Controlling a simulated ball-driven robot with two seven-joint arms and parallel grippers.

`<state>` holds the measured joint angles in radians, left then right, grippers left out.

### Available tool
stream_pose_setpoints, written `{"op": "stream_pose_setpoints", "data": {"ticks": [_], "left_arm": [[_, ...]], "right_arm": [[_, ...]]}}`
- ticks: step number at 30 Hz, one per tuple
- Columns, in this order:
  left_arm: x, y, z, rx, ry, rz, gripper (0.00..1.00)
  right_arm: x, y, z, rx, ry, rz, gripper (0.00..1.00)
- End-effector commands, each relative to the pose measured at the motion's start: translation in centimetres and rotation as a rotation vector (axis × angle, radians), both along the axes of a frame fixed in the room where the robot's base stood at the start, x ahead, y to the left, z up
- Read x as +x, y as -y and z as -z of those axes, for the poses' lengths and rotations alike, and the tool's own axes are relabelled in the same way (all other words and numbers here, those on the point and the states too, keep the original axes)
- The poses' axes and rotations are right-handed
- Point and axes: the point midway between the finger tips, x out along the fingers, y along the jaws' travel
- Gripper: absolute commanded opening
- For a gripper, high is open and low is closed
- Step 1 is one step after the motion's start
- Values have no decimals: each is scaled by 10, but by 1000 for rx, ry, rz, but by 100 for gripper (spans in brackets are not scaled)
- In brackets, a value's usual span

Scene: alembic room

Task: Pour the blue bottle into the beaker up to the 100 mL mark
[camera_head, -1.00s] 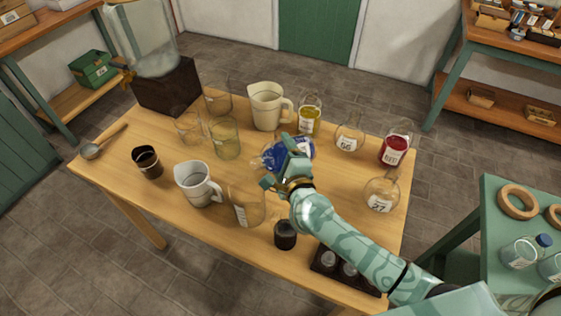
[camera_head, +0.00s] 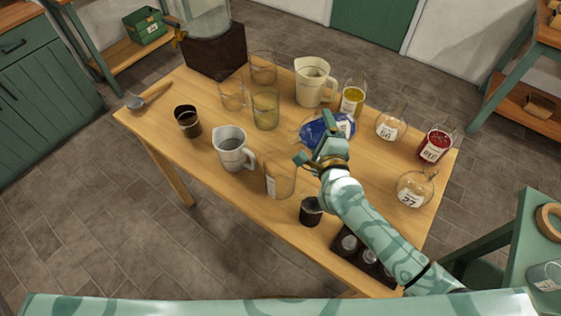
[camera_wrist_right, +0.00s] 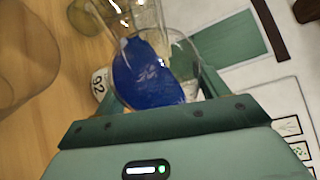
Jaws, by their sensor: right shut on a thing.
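My right gripper (camera_head: 322,157) is shut on the blue bottle (camera_head: 316,131), a clear glass vessel with deep blue liquid and a white label. The bottle is tilted, and its clear end points left in the head view. In the right wrist view the blue liquid (camera_wrist_right: 150,75) lies slanted in the glass between the fingers. A clear glass beaker (camera_head: 281,180) with a pale label stands on the table, just left of and nearer than the gripper. It looks empty; its marks are too small to read. No stream of liquid shows. My left gripper is out of view.
On the wooden table stand a grey-white jug (camera_head: 233,151), a cream pitcher (camera_head: 313,84), a yellow bottle (camera_head: 352,98), a red bottle (camera_head: 436,146), flask 27 (camera_head: 414,190), a dark cup (camera_head: 188,121) and a black jar (camera_head: 311,211). Clear glasses stand close behind.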

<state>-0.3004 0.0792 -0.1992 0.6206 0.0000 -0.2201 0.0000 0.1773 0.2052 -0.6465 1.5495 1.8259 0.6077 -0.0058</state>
Motion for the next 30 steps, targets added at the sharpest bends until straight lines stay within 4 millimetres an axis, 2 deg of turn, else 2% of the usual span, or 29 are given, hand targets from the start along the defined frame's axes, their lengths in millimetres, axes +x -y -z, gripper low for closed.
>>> {"op": "stream_pose_setpoints", "data": {"ticks": [30], "left_arm": [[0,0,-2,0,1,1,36]], "right_arm": [[0,1,-6,-33,21,0,25]]}}
